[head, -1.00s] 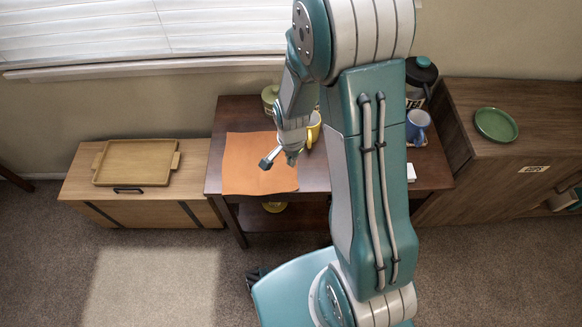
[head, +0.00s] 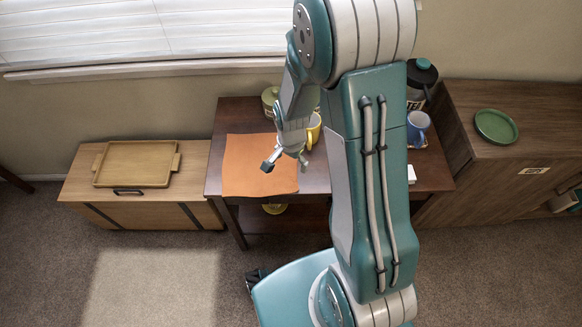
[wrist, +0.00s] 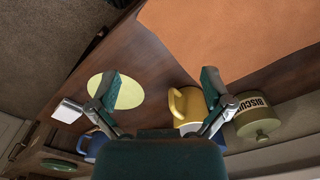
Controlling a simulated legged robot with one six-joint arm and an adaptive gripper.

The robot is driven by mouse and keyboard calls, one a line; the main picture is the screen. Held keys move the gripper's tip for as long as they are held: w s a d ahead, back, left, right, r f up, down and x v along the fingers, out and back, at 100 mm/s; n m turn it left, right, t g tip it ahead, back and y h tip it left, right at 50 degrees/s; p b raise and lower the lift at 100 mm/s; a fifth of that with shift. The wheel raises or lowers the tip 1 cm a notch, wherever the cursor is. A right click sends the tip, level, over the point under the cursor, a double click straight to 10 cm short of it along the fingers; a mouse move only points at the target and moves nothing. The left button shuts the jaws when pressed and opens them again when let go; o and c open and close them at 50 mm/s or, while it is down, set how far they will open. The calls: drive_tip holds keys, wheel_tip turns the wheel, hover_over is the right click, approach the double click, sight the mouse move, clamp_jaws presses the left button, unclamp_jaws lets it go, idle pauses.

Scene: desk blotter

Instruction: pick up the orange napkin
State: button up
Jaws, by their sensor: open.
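The orange napkin (head: 250,165) lies flat on the left part of the dark wooden table in the head view. In the wrist view the napkin (wrist: 235,40) fills the upper right, beyond my fingertips. My gripper (head: 286,160) is open and empty, and in the head view it appears over the napkin's right side. In the wrist view my gripper (wrist: 158,80) has its two fingers spread wide, with bare tabletop showing between them. I cannot tell its exact height above the table.
A yellow mug (wrist: 187,106), a green biscuit tin (wrist: 256,118), a pale yellow-green disc (wrist: 128,92), a blue mug (head: 418,126) and a white block (wrist: 67,110) are on the table (head: 316,180). A wooden tray (head: 136,163) sits on the left chest.

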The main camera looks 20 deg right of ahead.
sight(291, 186)
drive_tip(key=shift+s+a+f+n, duration=0.1)
drive_tip(key=shift+f+n, duration=1.7)
drive_tip(key=shift+n, duration=1)
drive_tip(key=shift+s+f+n, duration=0.1)
drive_tip(key=shift+f+n, duration=1.7)
drive_tip(key=shift+n, duration=1)
drive_tip(key=shift+s+a+f+n, duration=0.1)
drive_tip(key=shift+f+n, duration=1.7)
drive_tip(key=shift+n, duration=1)
drive_tip(key=shift+f, duration=0.1)
drive_tip(key=shift+f, duration=0.5)
drive_tip(key=c, duration=0.5)
